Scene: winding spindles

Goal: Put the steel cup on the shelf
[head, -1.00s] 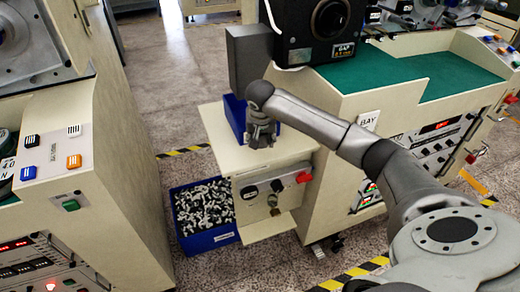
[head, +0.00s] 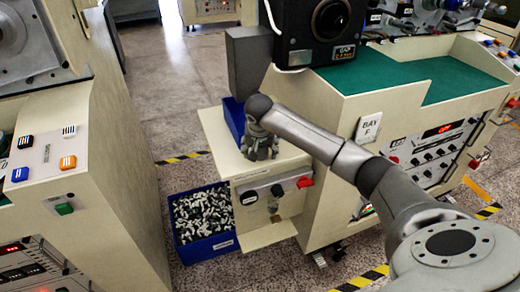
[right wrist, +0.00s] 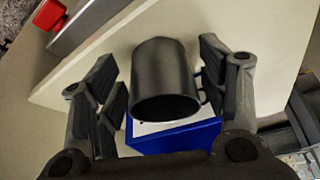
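The steel cup (right wrist: 163,75) shows in the right wrist view as a dark grey cylinder, its open mouth toward the camera. It is between the fingers of my right gripper (right wrist: 160,90), which are spread, with a gap at the left finger. At the right finger, near the cup's handle, I cannot tell if they touch. In the head view my right gripper (head: 261,150) is over the cream shelf (head: 217,130), its fingers splayed, largely hiding the cup. The cup appears to stand on the shelf. My left gripper is not in view.
A blue bin (head: 232,120) is at the shelf's back edge. A blue crate (head: 203,222) of small parts sits on the floor below. A red knob (head: 305,182) is on the front panel. A grey column (head: 247,62) and black unit (head: 320,30) stand behind. The shelf's left part is clear.

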